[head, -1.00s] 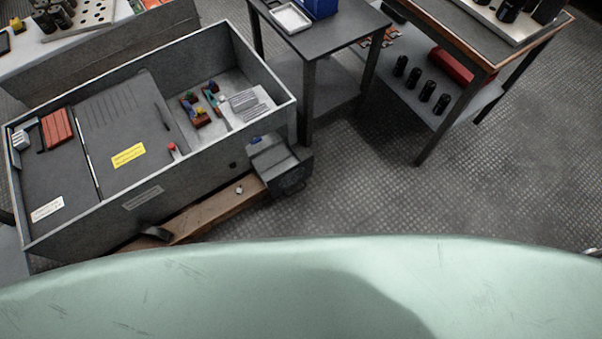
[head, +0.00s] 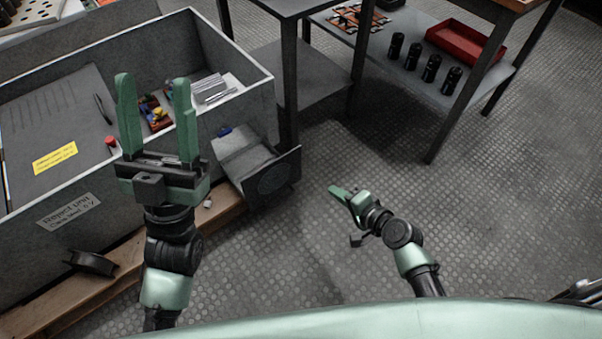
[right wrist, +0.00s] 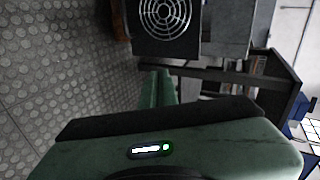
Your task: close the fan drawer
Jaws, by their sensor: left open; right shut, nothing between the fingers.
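The fan drawer (head: 243,158) is a grey box sticking out of the right end wall of the grey cabinet (head: 225,114). Its dark front plate with a round fan (head: 274,177) faces right and toward me. In the right wrist view the fan grille (right wrist: 165,18) is at the top centre. My left gripper (head: 153,84) is open, fingers pointing up the picture, over the cabinet's near wall and left of the drawer. My right gripper (head: 335,191) is shut and empty, above the floor to the right of the fan front and apart from it.
A wooden pallet (head: 125,255) lies under the cabinet, with a black spool (head: 92,263) on it. A dark table (head: 300,70) stands behind the drawer. A bench with black cylinders (head: 432,67) and a red tray (head: 465,42) is further right. The floor on the right is clear.

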